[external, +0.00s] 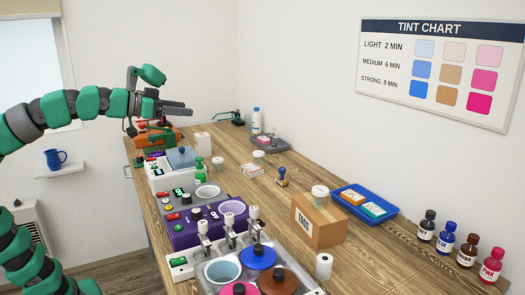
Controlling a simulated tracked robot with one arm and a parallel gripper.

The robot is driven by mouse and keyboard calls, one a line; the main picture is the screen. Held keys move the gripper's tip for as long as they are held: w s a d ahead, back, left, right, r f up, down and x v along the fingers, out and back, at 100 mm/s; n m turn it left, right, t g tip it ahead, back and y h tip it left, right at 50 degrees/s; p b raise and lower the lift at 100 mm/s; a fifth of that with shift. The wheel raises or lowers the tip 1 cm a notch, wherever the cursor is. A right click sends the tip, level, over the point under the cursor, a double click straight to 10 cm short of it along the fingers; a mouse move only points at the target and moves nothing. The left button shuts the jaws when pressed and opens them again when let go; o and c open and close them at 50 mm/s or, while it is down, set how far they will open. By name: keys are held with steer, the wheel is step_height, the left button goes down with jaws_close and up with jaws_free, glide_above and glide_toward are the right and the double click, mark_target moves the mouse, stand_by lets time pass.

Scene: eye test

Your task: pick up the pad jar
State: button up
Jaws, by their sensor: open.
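My gripper (187,108) is open and empty, high in the air over the far left part of the bench. It points to the right. A small clear jar with a pale lid and whitish contents (320,193) stands at the top of a cardboard box (319,225); whether it rests on the box or just behind it is hard to tell. My gripper is well apart from both.
A wooden bench (400,262) runs along the wall. Machines with bowls, including a purple one (205,232), fill its left side. A blue tray (376,197) lies right of the box. Several dye bottles (467,252) stand at right. A stamp (282,179) stands mid-bench.

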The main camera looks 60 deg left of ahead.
steer(key=n+g+y+p, duration=0.6)
steer(key=n+g+y, duration=0.1)
glide_toward(260, 157)
steer(key=a+r+v, duration=0.1)
steer(key=v, duration=1.1)
steer(key=w+a+f+n+g+y+p, duration=0.2)
steer(key=w+f+n+g+y+p, duration=0.3)
steer(key=w+f, duration=0.55)
steer(key=w+a+f, duration=0.1)
steer(key=a, duration=0.1)
steer(key=w+a+f+n+t+y+b, duration=0.1)
steer(key=a, duration=0.1)
steer(key=a+f+t, duration=0.1)
steer(key=a, duration=0.2)
steer(key=shift+w+f, duration=0.1)
steer(key=shift+w, duration=0.3)
steer(key=shift+w+a+f+n+y+b, duration=0.1)
steer(key=shift+a+n+y+b, duration=0.1)
steer(key=shift+a, duration=0.25)
steer(key=shift+w+a+f+n+y+b, duration=0.1)
steer(key=shift+w+a+b, duration=0.1)
steer(key=shift+a, duration=0.25)
steer(key=x, duration=0.4)
steer(key=shift+s+r, duration=0.1)
steer(key=shift+r, duration=0.05)
steer(key=c, duration=1.1)
steer(key=shift+r, duration=0.15)
